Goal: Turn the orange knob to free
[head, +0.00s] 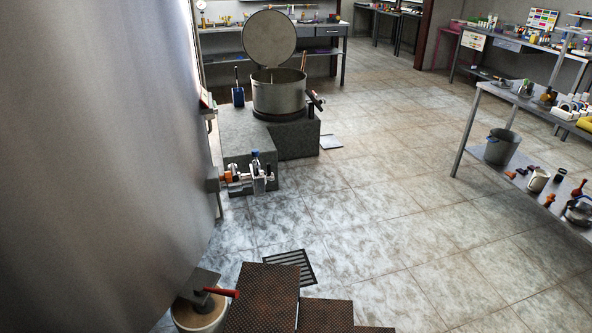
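A small orange part (227,176), which looks like the orange knob, sits at the left end of a metal pipe and valve assembly (248,179) low beside the large steel tank (95,150). It is small in the view, so its marking and turned position cannot be read. Neither of my grippers shows in the head view.
Dark perforated steps (262,298) and a bucket (200,316) with a red-handled tool (222,292) are in front. A floor grate (291,265) lies behind them. A lidded pot (279,93) stands on a stone block (298,139). Open tiled floor (400,220) lies right.

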